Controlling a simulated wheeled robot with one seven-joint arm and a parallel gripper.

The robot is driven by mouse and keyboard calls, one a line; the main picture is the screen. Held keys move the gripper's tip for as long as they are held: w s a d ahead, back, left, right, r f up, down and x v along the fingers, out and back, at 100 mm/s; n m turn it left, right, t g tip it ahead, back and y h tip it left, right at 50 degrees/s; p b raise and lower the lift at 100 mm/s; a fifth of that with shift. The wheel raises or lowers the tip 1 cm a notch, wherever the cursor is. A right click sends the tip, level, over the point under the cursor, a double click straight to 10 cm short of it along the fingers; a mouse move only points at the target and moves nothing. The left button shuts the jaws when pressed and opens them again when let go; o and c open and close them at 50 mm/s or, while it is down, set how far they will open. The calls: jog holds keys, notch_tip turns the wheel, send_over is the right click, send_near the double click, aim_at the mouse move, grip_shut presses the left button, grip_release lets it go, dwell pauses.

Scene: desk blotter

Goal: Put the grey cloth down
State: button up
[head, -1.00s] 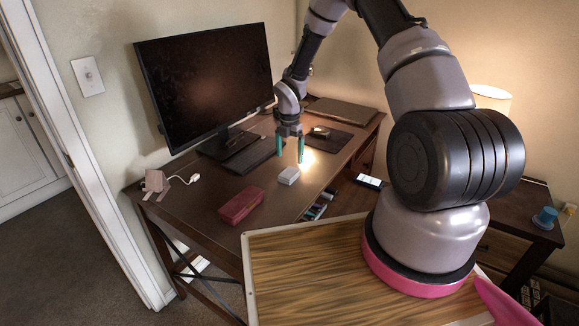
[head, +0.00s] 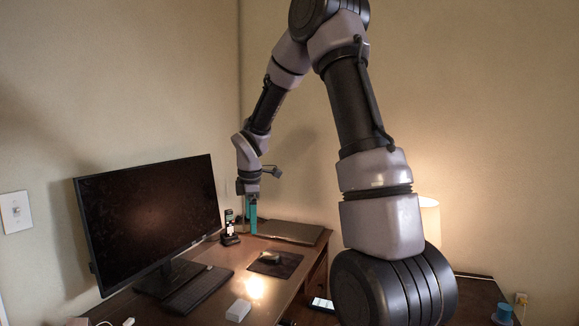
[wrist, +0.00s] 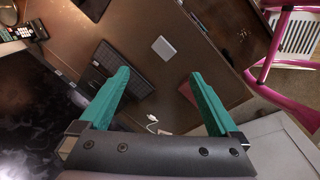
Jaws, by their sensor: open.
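My gripper (head: 249,226) is raised above the desk in the head view, seen nearly edge-on, with its teal fingers pointing down. In the wrist view my gripper (wrist: 158,74) is open, with a wide gap and nothing between the fingers. I cannot make out a grey cloth in either current view. Below the fingers lies the brown desk (wrist: 212,40).
A monitor (head: 150,220) and keyboard (head: 198,291) stand at left. A dark mat (head: 291,262) bearing a mouse and a flat dark laptop (head: 290,232) lie farther back. A dark red case (wrist: 187,92) and white cable (wrist: 152,122) show below my gripper.

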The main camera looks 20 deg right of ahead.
jog(key=s+d+r+m+t, duration=0.2)
jog(key=s+r+m+t, duration=0.1)
jog(key=s+r+m, duration=0.95)
jog(key=s+r+m+t+y, duration=0.1)
jog(key=s+r+m, duration=0.2)
jog(key=s, duration=0.3)
jog(key=s+r+m+t+y, duration=0.1)
jog(key=s+r+m, duration=0.3)
jog(key=s, duration=0.3)
jog(key=shift+s+a+r+m, duration=0.2)
jog(key=shift+s+m, duration=0.1)
jog(key=shift+m, duration=0.35)
jog(key=shift+o, duration=0.2)
jog(key=shift+w+y, duration=0.15)
jog(key=shift+y, duration=0.15)
